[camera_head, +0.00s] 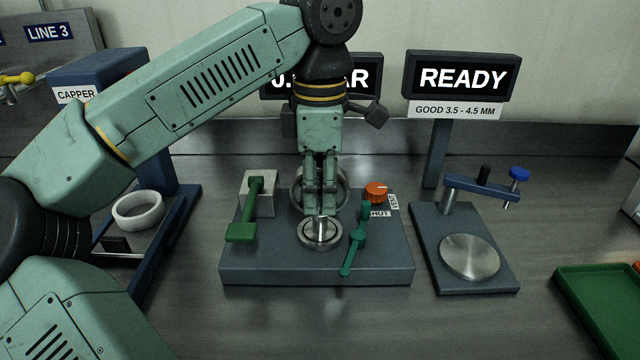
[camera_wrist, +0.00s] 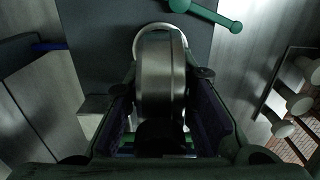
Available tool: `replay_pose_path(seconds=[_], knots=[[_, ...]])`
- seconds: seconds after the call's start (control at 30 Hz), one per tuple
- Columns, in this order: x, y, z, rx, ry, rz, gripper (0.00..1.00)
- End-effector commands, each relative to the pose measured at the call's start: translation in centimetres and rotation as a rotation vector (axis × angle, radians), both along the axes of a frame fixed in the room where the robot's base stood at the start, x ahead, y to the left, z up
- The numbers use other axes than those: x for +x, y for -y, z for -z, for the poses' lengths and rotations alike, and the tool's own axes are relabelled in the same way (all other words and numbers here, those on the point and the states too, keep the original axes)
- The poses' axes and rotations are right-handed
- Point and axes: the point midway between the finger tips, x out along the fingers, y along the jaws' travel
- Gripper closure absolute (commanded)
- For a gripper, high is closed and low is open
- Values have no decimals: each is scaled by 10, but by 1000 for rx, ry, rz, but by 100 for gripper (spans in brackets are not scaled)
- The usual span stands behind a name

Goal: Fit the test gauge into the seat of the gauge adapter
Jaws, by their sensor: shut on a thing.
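The test gauge is a round metallic body (camera_wrist: 160,78) held between the finger pads in the wrist view. In the head view a round metal rim (camera_head: 345,188) shows on both sides behind the fingers; it looks like the gauge's case. My gripper (camera_head: 320,208) points down, shut on the gauge, over the gauge adapter (camera_head: 285,272), a dark grey block. The adapter's seat (camera_head: 303,237) is a metal ring near its front, just below the fingertips. The wrist view shows part of a pale ring (camera_wrist: 140,38) behind the gauge. Whether gauge and seat touch, I cannot tell.
The adapter carries a green lever clamp (camera_head: 242,230) at left, a green handle (camera_head: 353,252) and an orange knob (camera_head: 376,192) at right. A stand with a metal disc (camera_head: 469,256) and a READY display (camera_head: 463,77) is right. A capper (camera_head: 108,75) is left, a green tray (camera_head: 590,300) far right.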

Motion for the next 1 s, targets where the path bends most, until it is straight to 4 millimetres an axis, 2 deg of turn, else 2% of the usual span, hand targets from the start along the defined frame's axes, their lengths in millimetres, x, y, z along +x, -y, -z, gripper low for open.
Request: replay_pose_path(seconds=[0.37,0.4,0.7,1.0], knots=[[0,0,6,-1,1,0,100],[0,0,6,-1,1,0,76],[0,0,5,-1,1,0,57],[0,0,3,-1,1,0,57]])
